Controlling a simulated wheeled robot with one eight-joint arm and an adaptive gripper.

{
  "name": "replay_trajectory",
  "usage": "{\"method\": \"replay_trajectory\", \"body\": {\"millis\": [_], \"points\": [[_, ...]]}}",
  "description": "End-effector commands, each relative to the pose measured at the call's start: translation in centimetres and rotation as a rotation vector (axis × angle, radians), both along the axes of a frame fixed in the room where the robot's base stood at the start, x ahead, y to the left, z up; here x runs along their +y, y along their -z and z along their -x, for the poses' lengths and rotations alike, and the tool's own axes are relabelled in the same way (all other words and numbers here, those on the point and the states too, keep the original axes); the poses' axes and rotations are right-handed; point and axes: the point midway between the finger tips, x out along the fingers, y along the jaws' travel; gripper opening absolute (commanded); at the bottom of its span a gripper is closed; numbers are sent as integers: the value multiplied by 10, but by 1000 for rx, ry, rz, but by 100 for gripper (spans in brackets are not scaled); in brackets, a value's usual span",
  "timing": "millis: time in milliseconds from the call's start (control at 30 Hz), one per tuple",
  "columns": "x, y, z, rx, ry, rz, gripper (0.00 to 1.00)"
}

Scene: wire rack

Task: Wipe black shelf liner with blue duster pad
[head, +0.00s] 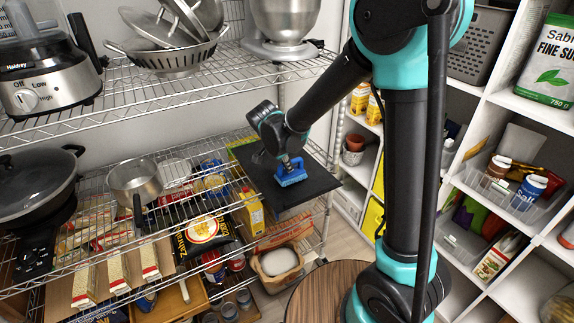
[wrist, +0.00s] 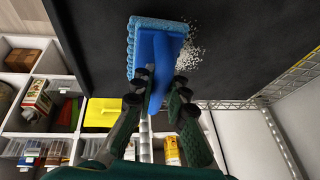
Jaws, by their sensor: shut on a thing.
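The blue duster pad (head: 291,177) is on the black shelf liner (head: 315,182) at the right end of the middle wire shelf. My gripper (head: 287,160) is above it. In the wrist view, my gripper (wrist: 158,88) is shut on the handle of the blue duster pad (wrist: 150,45). The pad's fuzzy light-blue face is against or very close to the black shelf liner (wrist: 90,40); exact contact cannot be told. A patch of white crumbs (wrist: 188,52) lies on the liner, right beside the pad and partly hidden by it.
A saucepan (head: 135,180) and a wok (head: 37,180) stand left on the same wire shelf. The upper wire shelf holds a colander (head: 170,60) and a stand mixer (head: 285,22). White cubby shelves (head: 490,100) stand to the right. A round wooden stool (head: 322,290) is near my base.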

Motion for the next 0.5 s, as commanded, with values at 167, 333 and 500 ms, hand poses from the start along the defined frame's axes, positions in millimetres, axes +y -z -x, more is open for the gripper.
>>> {"method": "replay_trajectory", "body": {"millis": [167,333,500], "points": [[0,0,0,0,0,0,0],[0,4,0,0,0,0,0],[0,8,0,0,0,0,0]]}}
